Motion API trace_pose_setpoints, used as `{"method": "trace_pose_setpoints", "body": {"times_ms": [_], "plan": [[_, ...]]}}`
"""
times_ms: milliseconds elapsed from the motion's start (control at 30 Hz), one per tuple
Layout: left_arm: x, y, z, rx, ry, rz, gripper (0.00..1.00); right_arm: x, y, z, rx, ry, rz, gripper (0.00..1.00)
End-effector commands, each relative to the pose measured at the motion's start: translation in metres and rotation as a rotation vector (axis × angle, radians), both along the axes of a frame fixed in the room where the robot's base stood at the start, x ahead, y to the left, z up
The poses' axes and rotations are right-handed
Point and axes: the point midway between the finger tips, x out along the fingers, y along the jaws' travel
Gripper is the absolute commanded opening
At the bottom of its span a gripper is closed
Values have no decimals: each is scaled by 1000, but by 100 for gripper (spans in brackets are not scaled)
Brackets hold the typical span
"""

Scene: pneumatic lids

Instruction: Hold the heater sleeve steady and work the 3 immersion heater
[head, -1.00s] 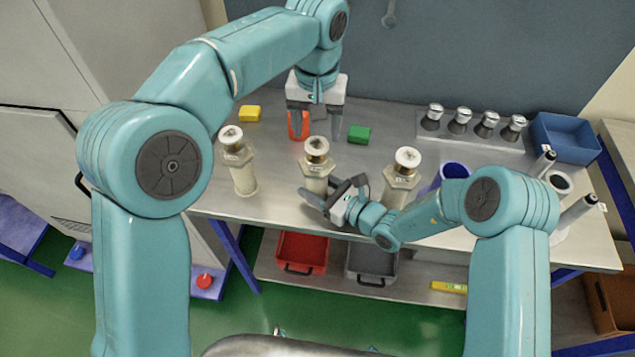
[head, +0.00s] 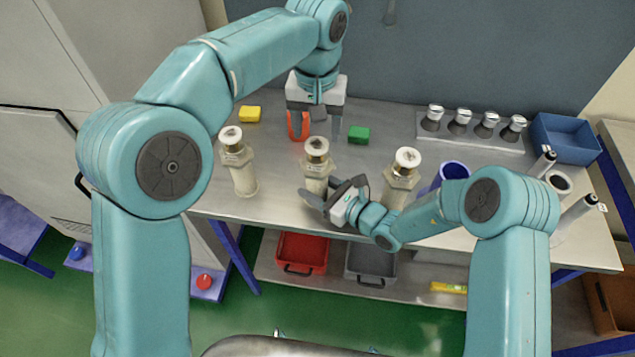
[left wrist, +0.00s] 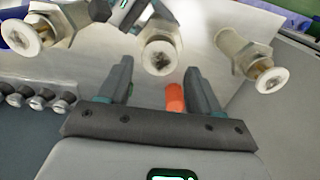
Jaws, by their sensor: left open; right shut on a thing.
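Three cream heater sleeves with hex collars and metal heater heads stand in a row on the bench: the left one (head: 241,174), the middle one (head: 316,166) and the right one (head: 400,180). My right gripper (head: 330,193) is shut on the middle sleeve's body, below its collar. My left gripper (head: 318,138) is open and empty, pointing down behind the middle sleeve. In the left wrist view its fingers (left wrist: 160,88) are spread, with the middle heater head (left wrist: 159,57) just beyond the gap between them.
An orange cylinder (head: 298,126) lies by my left gripper. Yellow (head: 250,114) and green (head: 359,134) blocks lie either side. A rack with several metal-capped pieces (head: 486,125), a blue bin (head: 565,138) and a blue cup (head: 453,171) stand right.

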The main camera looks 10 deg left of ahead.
Motion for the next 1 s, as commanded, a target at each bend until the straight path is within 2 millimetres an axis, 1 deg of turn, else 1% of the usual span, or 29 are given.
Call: {"method": "trace_pose_setpoints", "body": {"times_ms": [33,67,100,133,200,300,433,500,567,633,733,867,1000], "plan": [[0,0,-1,0,0,1,74,-3,0,-6,-8,14,4,30],[0,0,-1,0,0,4,83,-3,0,-6,-8,14,4,30],[0,0,-1,0,-1,19,96,-4,0,-6,-9,15,4,30],[1,0,-1,-1,-3,37,100,-4,0,-6,-8,16,4,30],[4,0,-2,0,-18,117,100,-4,0,-7,-8,16,4,30],[7,3,-12,25,-50,283,100,-4,0,-7,-8,16,5,30],[1,4,-17,57,-124,480,100,-4,0,-7,-8,16,5,30],[-6,0,-15,67,-174,545,100,-4,0,-7,-8,16,5,30],[-14,-4,-11,74,-213,559,100,-4,0,-7,-8,16,5,30],[-23,-9,-4,78,-237,527,100,-4,0,-7,-8,16,5,30],[-25,-13,1,69,-247,516,100,-4,0,-7,-8,16,5,30],[-23,-13,-9,69,-247,513,100,-4,0,-6,-8,15,5,30],[-19,-11,-29,70,-244,512,100,-3,0,-6,-8,14,4,30]]}}
